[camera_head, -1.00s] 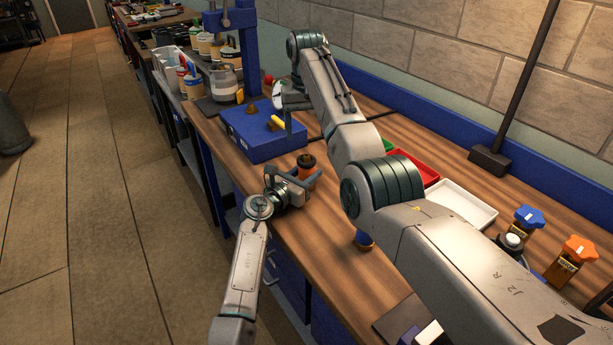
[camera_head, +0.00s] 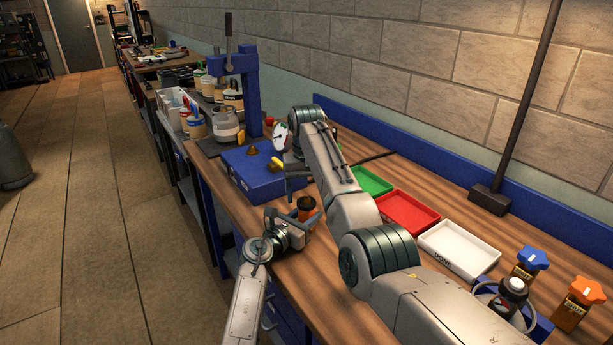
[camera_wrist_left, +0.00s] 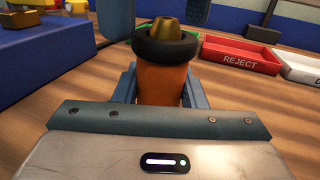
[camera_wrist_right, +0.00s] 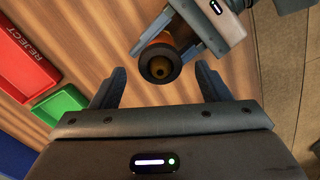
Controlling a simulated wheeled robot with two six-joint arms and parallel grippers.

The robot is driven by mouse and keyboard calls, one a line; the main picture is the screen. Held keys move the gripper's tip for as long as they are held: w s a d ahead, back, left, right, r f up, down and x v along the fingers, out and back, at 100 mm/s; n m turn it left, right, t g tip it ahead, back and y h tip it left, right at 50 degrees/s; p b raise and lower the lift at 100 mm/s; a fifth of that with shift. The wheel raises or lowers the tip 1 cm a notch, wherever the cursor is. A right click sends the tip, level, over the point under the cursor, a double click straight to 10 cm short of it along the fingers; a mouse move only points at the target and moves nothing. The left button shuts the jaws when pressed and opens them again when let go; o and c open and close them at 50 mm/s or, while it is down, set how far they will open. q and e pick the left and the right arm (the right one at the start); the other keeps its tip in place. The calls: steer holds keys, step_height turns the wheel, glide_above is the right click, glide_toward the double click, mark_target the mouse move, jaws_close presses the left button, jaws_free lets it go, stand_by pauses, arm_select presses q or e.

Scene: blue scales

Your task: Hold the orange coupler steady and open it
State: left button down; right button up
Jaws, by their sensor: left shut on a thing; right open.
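The orange coupler (camera_head: 306,205) stands upright near the bench's front edge. In the left wrist view the coupler (camera_wrist_left: 160,84) shows an orange body, a black ring and a brass tip. My left gripper (camera_head: 304,212) is shut on its body from the sides; its fingers also show in the left wrist view (camera_wrist_left: 162,92). My right gripper is open above the coupler, its fingers pointing down. In the right wrist view the coupler's top (camera_wrist_right: 159,64) lies ahead, roughly between the open fingertips (camera_wrist_right: 161,76), not gripped. My right arm hides part of the bench.
A blue box (camera_head: 252,180) with brass and yellow pieces stands behind the coupler. Green (camera_head: 371,181), red (camera_head: 404,232) and white (camera_head: 458,270) trays line the bench. Blue-knobbed (camera_head: 531,260) and orange-knobbed (camera_head: 587,292) blocks stand at right. A press (camera_head: 252,98) stands farther back.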

steer(key=shift+f, duration=0.75)
steer(key=c, duration=1.2)
steer(key=shift+o, duration=0.2)
steer(key=shift+r, duration=0.15)
steer(key=shift+r, duration=1)
